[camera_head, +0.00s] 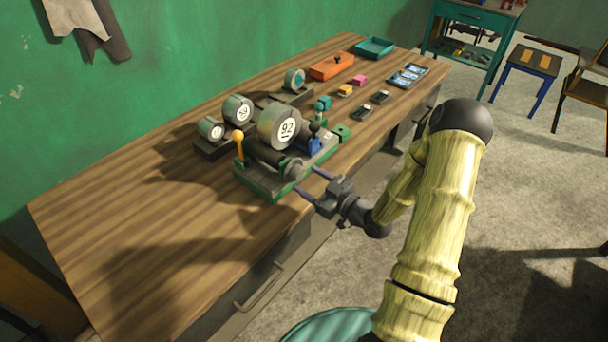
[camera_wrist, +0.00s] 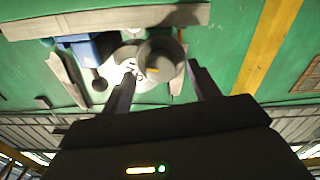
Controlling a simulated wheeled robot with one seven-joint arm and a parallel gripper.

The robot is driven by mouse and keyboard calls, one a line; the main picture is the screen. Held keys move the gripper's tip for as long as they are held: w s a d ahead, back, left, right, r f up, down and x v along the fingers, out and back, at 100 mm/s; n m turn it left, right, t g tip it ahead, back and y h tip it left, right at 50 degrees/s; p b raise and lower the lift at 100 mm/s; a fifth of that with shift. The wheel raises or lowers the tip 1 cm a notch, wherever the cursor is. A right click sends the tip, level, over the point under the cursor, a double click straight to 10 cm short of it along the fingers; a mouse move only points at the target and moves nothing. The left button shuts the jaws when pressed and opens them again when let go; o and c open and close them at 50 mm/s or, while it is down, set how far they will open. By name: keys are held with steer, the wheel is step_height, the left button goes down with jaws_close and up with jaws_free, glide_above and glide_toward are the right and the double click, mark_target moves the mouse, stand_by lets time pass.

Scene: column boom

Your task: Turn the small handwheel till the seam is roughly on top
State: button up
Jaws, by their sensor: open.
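A small grey handwheel (camera_head: 293,170) sits on the near end of a dark roller on a green-based fixture (camera_head: 262,188) at the bench's front edge. Behind it is a larger grey drum (camera_head: 281,128) whose white face reads 92. My gripper (camera_head: 306,182) is open just in front of the handwheel, its two fingers pointing at it. In the wrist view a round grey end (camera_wrist: 161,62), likely the handwheel, shows between the open fingertips (camera_wrist: 161,76), with part of the white face (camera_wrist: 125,62) behind. I cannot make out the seam or tell whether the fingers touch the handwheel.
An orange-knobbed lever (camera_head: 238,145) and a blue part (camera_head: 314,143) with a dark knob flank the drum. Smaller numbered drums (camera_head: 238,110) stand behind. An orange box (camera_head: 332,67), a teal tray (camera_head: 374,47) and small blocks lie farther back. The bench's near left (camera_head: 130,260) is clear.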

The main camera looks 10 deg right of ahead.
steer(key=shift+x, duration=1.4)
steer(key=shift+s, duration=0.15)
steer(key=c, duration=1)
steer(key=shift+d+m, duration=0.1)
steer(key=shift+m, duration=0.3)
steer(key=m+p, duration=0.1)
steer(key=m, duration=0.4)
steer(key=m+p, duration=0.1)
steer(key=m, duration=0.5)
steer(key=shift+s, duration=0.1)
steer(key=shift+m+p, duration=0.3)
